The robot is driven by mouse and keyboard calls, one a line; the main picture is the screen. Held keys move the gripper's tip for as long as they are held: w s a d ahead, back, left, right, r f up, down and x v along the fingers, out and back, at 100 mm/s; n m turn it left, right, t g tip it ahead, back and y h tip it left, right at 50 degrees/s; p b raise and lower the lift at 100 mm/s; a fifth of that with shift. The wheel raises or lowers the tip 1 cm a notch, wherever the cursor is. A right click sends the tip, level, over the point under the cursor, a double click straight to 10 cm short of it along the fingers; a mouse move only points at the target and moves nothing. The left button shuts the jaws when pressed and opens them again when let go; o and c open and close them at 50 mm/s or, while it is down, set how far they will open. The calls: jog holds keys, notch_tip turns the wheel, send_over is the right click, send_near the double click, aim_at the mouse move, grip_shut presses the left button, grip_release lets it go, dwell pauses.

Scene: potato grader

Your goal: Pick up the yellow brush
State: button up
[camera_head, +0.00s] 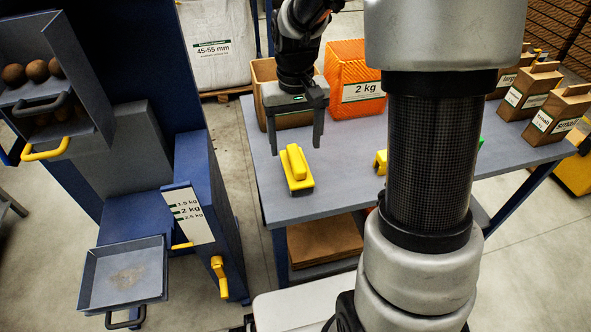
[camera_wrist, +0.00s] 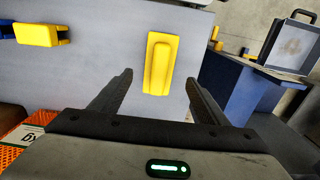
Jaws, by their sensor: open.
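The yellow brush (camera_head: 297,169) lies on the grey table (camera_head: 346,181) near its left edge, with a yellow raised handle and a dark grey lower edge. In the wrist view the brush (camera_wrist: 160,63) is beyond the fingertips and roughly between their lines, a little right of the middle. My gripper (camera_head: 296,146) is open and empty, pointing down above and just behind the brush. Its two dark fingers (camera_wrist: 158,78) are spread apart in the wrist view, and neither appears to touch the brush.
An orange mesh bag marked 2 kg (camera_head: 345,65) and a cardboard box (camera_head: 262,72) stand behind my gripper. Another yellow object (camera_head: 380,161) is partly hidden by my arm. Labelled boxes (camera_head: 528,90) stand at right. A blue machine with a grey tray (camera_head: 122,276) is left.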

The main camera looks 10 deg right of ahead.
aim_at(296, 157)
jog(key=shift+s+d+f+b, duration=0.1)
jog(key=shift+f+b, duration=0.75)
jog(key=shift+f, duration=2.3)
jog(key=shift+c, duration=0.5)
jog(key=c, duration=1.1)
jog(key=shift+c, duration=0.2)
jog(key=shift+r, duration=0.15)
notch_tip(296, 157, up, 10)
jog(key=p, duration=0.2)
jog(key=shift+p, duration=0.3)
